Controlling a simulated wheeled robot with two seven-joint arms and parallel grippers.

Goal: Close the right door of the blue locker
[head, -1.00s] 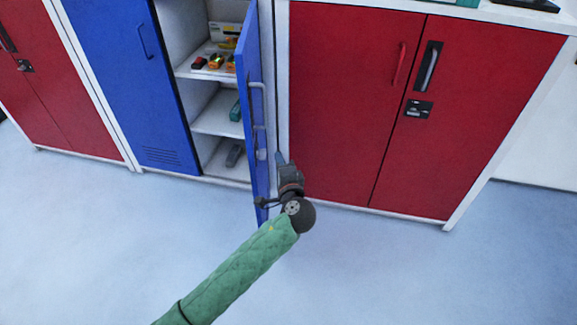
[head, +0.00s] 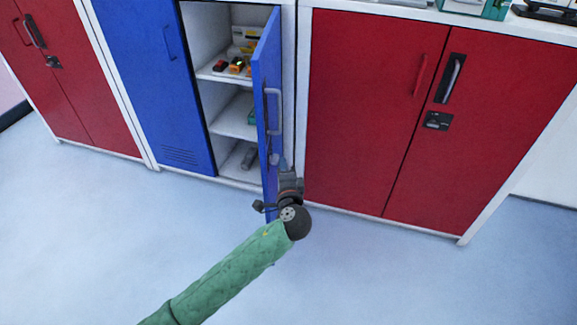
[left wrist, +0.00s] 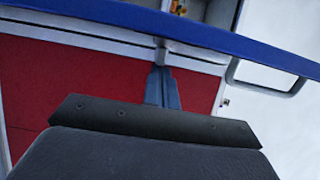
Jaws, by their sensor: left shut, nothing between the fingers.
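The blue locker's right door (head: 265,75) stands open in the head view, swung out toward me from its hinge on the right, with a grey handle (head: 274,110) on its outer face. The left door (head: 150,80) is shut. My left gripper (head: 285,168) is shut and empty at the door's outer side, low and below the handle. In the left wrist view the shut fingers (left wrist: 161,90) point at the blue door (left wrist: 200,35); the handle (left wrist: 270,88) is to their right. I cannot tell whether they touch the door. My right gripper is not in view.
Shelves (head: 234,118) with small items show inside the locker. A red cabinet (head: 375,100) stands close on the right of the open door, another red cabinet (head: 75,90) on the left. The pale blue floor (head: 120,220) in front is clear.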

